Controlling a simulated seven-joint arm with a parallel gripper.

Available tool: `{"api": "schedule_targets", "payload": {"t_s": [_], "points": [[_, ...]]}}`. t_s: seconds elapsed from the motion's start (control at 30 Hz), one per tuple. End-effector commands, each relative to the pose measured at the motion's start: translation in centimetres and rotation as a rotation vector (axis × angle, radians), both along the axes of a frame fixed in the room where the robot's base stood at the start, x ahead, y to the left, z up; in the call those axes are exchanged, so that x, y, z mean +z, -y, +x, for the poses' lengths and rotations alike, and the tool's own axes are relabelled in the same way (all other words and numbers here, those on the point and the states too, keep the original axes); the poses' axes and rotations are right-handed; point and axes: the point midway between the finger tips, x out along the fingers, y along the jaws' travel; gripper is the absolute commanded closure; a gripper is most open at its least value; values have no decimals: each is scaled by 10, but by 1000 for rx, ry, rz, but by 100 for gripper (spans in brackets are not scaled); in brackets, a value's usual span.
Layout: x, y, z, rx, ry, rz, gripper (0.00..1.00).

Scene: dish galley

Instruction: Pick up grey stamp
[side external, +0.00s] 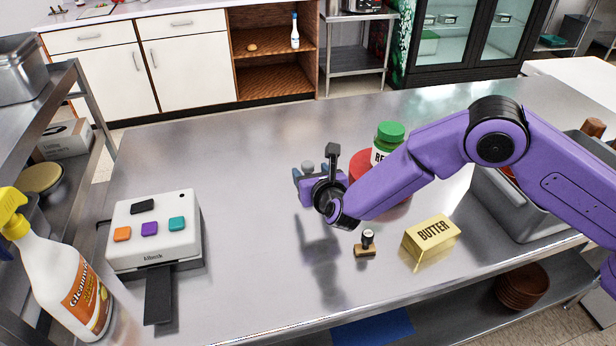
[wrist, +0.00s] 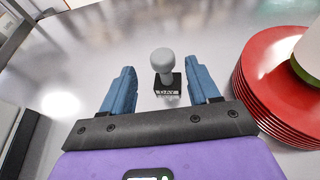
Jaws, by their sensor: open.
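The grey stamp (wrist: 164,62) has a round grey knob on a dark square base and stands upright on the steel table. In the wrist view it is ahead of my gripper (wrist: 160,84), between the lines of the two blue fingers but nearer the right one. The fingers are apart with nothing held. In the side view the grey knob (side external: 308,166) shows just behind my gripper (side external: 311,174), which hides the stamp's base. I cannot tell whether the fingertips reach around it. A second stamp (side external: 366,243), with a dark handle and wooden base, stands nearer the front.
A stack of red plates (wrist: 265,85) stands close to my gripper's right, with a green-lidded jar (side external: 389,140) on it. A butter block (side external: 431,236) and grey bin (side external: 520,212) are to the right. A white button box (side external: 154,231) and spray bottle (side external: 62,275) are left.

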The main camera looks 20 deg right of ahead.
Motion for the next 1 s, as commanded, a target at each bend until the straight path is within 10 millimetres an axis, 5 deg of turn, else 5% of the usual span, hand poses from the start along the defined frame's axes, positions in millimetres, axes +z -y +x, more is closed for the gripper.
{"api": "schedule_targets", "payload": {"t_s": [0.37,0.7,0.9,1.0], "points": [[-14,4,42,-3,0,1,39],[-16,4,47,-1,0,0,39],[-16,4,47,-1,0,0,94],[-16,4,47,-1,0,1,95]]}}
